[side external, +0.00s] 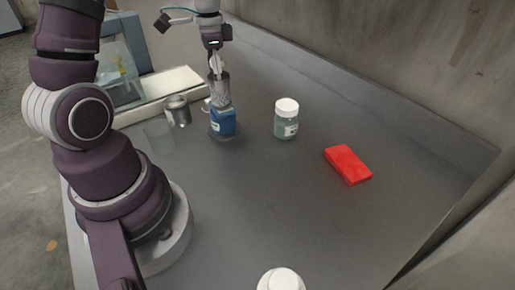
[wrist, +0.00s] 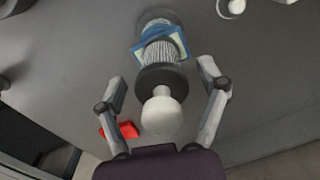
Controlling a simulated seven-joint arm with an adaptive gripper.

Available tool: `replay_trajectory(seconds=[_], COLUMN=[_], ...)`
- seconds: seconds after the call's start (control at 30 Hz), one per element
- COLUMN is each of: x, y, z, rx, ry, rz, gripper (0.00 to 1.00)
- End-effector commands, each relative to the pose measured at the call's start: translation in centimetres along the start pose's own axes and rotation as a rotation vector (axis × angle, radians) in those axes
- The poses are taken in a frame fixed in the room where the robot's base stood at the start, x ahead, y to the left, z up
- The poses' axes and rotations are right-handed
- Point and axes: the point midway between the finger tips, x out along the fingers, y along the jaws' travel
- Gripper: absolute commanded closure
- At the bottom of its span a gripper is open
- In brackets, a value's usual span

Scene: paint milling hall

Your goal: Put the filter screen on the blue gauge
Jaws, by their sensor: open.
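The filter screen (side external: 220,90) is a grey ribbed cylinder. In the side view it stands upright on top of the blue gauge (side external: 222,123), appearing to rest on it. In the wrist view the screen (wrist: 160,52) shows its ribbed side, a dark round end and a pale rounded knob towards me, with the blue gauge (wrist: 139,51) behind it. My gripper (side external: 217,70) is just above the screen. In the wrist view my gripper (wrist: 162,73) is open, with one finger on each side of the screen and visible gaps. Exact contact between screen and gauge is partly hidden.
A metal cup (side external: 177,110) and a clear glass (side external: 159,136) stand left of the gauge. A white-lidded jar (side external: 286,118) and a red block (side external: 347,164) are to the right. Another white-lidded container (side external: 281,280) is at the front. The central grey bench (side external: 255,200) is clear.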

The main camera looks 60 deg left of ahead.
Motion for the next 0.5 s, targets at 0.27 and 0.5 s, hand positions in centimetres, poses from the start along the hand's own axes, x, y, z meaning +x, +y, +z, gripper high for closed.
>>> replay_trajectory(seconds=[0.27,0.5], x=[-7.2,-10.1], y=[-0.1,0.3], z=[-0.1,-0.1], rx=[0.000,-0.003], ry=[0.005,0.006], rz=[-0.005,-0.006], gripper=[0.27,0.27])
